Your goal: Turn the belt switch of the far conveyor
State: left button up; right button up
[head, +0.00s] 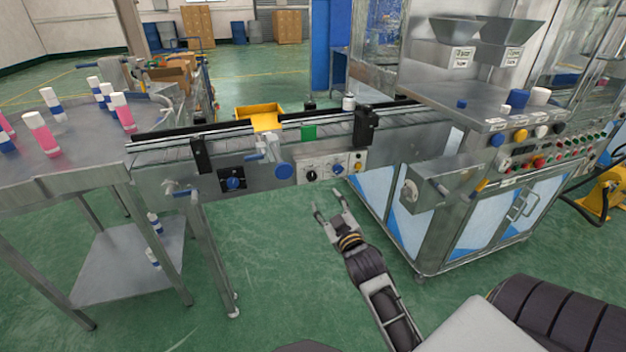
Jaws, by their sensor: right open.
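The conveyor (270,150) runs from the round table on the left to the machine on the right. On its near side is a small control box (325,181) with a black knob (311,175), a blue knob (337,169) and a yellow button. Further left a blue rotary switch (232,182) sits on a black plate. I cannot tell which of these is the belt switch. My right gripper (329,204) is open and empty, in front of and a little below the control box in the picture, apart from it. My left gripper is not in view.
A round metal table (75,145) with several pink, white and blue cans stands at the left. The large filling machine (455,235) stands at the right with buttons on top. Green floor (285,270) is clear below the gripper.

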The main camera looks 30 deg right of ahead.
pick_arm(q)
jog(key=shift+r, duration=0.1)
pick_arm(e)
jog(key=shift+w, duration=0.1)
send_near(313, 178)
jog(key=shift+w, duration=0.9)
jog(key=shift+b+x, duration=0.6)
jog(key=shift+x, duration=3.1)
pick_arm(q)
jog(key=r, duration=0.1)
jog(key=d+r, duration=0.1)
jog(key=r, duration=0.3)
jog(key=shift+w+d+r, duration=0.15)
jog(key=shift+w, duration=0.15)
pick_arm(e)
jog(key=shift+d+r, duration=0.1)
jog(key=shift+d, duration=0.05)
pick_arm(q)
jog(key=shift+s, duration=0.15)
pick_arm(e)
jog(key=shift+c, duration=0.4)
jog(key=c, duration=0.9)
